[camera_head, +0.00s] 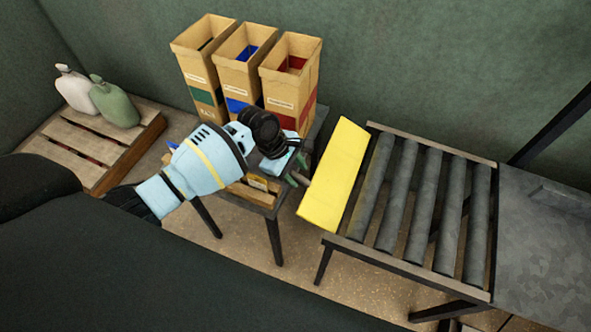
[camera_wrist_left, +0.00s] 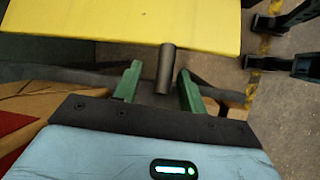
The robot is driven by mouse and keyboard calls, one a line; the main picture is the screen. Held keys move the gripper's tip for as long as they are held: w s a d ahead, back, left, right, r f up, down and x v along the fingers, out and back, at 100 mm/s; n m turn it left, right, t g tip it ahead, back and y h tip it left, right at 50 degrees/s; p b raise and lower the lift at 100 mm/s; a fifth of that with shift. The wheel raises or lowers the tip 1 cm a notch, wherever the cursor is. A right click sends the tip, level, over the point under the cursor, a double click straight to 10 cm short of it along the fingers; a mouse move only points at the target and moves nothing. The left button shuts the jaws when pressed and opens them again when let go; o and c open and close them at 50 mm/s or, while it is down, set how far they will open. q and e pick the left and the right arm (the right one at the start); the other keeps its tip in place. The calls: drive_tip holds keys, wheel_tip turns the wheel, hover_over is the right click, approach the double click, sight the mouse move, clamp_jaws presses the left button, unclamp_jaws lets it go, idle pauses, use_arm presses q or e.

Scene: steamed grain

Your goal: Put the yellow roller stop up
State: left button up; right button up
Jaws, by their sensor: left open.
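The yellow roller stop (camera_head: 337,177) is a flat plate at the left end of the roller conveyor, its broad face showing; I cannot tell its exact tilt. In the left wrist view the stop (camera_wrist_left: 130,25) crosses the top of the picture. A short dark handle (camera_wrist_left: 165,68) sticks out from it toward my gripper. My left gripper (camera_head: 297,171) is just left of the stop. In the left wrist view its green fingers (camera_wrist_left: 159,88) are open, one on each side of the handle, with gaps showing. My right gripper is out of view.
The roller conveyor (camera_head: 428,198) has several grey rollers and joins a grey metal table (camera_head: 545,245) at right. Three cardboard bins (camera_head: 290,82) stand behind my left gripper on a dark-legged table (camera_head: 273,240).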

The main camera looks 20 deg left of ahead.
use_arm(q)
drive_tip(key=shift+s, duration=0.1)
drive_tip(key=w+p+v, duration=0.1)
drive_tip(key=p+v, duration=0.1)
drive_tip(key=v, duration=0.5)
drive_tip(key=shift+s+a+r, duration=0.2)
drive_tip(key=shift+s+r, duration=0.15)
drive_tip(key=shift+s, duration=0.15)
